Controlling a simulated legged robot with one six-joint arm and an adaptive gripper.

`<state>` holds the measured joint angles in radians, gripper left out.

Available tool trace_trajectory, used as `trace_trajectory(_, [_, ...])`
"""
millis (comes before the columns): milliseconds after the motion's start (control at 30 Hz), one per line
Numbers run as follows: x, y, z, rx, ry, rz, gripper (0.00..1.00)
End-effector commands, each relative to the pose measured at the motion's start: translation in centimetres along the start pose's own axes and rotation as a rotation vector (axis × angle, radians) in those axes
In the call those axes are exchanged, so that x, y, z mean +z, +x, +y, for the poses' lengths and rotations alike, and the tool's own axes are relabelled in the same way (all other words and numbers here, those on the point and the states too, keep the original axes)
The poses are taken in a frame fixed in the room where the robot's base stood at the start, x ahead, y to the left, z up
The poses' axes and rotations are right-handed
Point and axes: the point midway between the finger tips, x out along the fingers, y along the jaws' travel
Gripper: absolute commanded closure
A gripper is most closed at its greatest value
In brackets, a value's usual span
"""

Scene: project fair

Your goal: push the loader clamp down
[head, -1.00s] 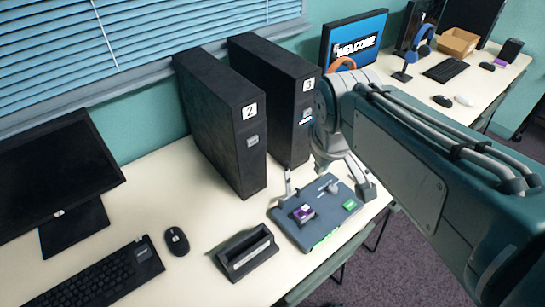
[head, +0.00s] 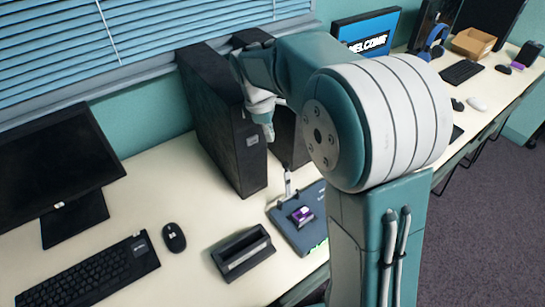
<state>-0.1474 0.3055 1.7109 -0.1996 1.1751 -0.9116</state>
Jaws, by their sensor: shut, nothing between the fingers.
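The loader (head: 287,231) is a dark blue board on the white desk, partly hidden behind my arm. The loader clamp (head: 288,186) is a thin pale lever at the board's back left edge. It stands upright, raised off the board. A small purple block (head: 302,214) sits on the board in front of the clamp. My gripper (head: 268,136) is shut and empty, pointing down in front of the black towers. In the picture it is above and slightly left of the clamp, with a gap between them. The board's right part is hidden.
Two black computer towers stand behind the board; the left one (head: 215,125) is clear to see and the right one (head: 286,140) is mostly hidden. A black holder (head: 243,252), a mouse (head: 174,238), a keyboard (head: 95,275) and a monitor (head: 60,170) are to the left.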

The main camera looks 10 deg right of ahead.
Motion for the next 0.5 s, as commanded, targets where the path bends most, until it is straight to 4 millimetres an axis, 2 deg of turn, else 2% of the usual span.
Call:
trace_trajectory(367, [-0.23,0.25,0.2,-0.003,-0.015,-0.005,1.0])
trace_trajectory(500, [-0.21,1.06,0.19,-0.004,-0.014,-0.006,1.0])
